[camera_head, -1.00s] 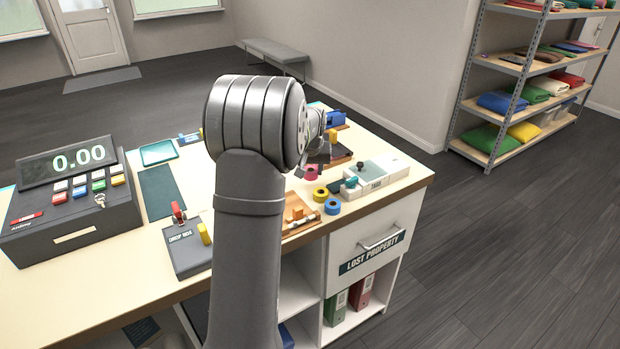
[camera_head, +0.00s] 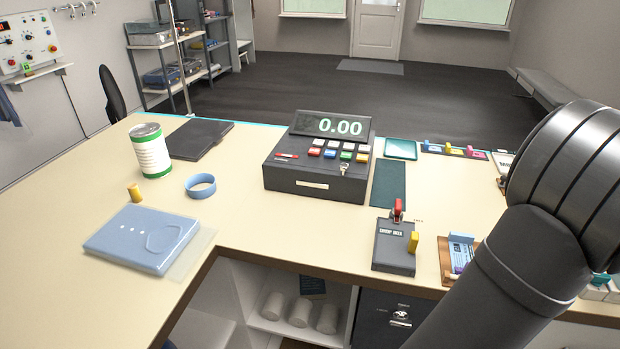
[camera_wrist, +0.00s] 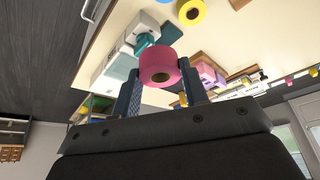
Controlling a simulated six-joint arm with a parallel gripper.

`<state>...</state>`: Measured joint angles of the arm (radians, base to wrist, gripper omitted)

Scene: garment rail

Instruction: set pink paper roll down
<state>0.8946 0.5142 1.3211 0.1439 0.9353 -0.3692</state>
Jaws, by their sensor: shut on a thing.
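In the head view my arm is at the right edge, and the gripper and roll are out of the picture.
On the counter (camera_head: 250,233) stand a cash register (camera_head: 318,160), a drop box (camera_head: 394,246), a green-and-white can (camera_head: 150,151), a blue ring (camera_head: 200,186) and a blue flat case (camera_head: 141,238). The counter before the register is bare.

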